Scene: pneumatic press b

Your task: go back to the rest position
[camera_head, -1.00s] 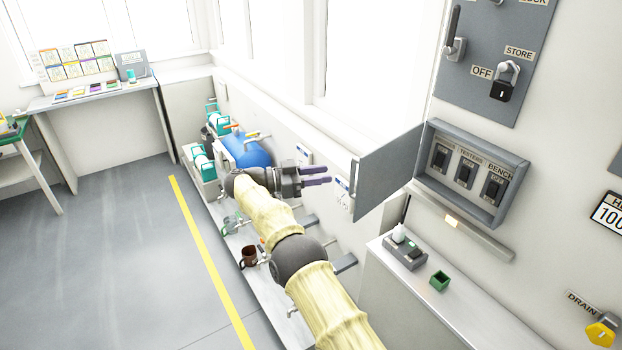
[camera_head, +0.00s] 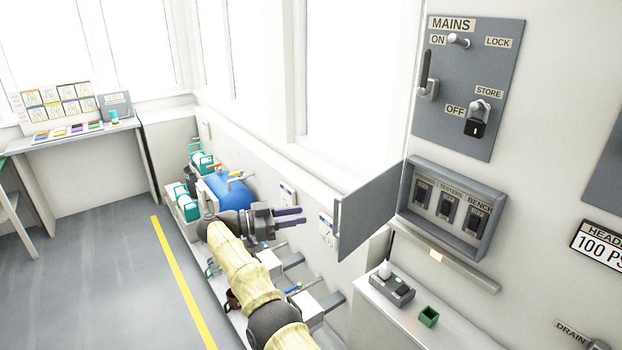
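My gripper (camera_head: 290,217) is in the middle of the camera_head view, at the end of my yellow-sleeved arm. Its two purple fingers point right, toward the open grey door of the breaker box. The fingers are apart with a gap between them and nothing shows in the gap. The gripper hangs in free air in front of the wall, left of the door. It does not appear to touch anything.
The grey door (camera_head: 369,208) stands open beside the breaker box (camera_head: 452,208). The mains panel (camera_head: 466,60) is above. A blue tank (camera_head: 222,198) is behind my arm. A brown mug (camera_head: 233,301) is partly hidden by my arm. A green box (camera_head: 428,317) sits on the right cabinet.

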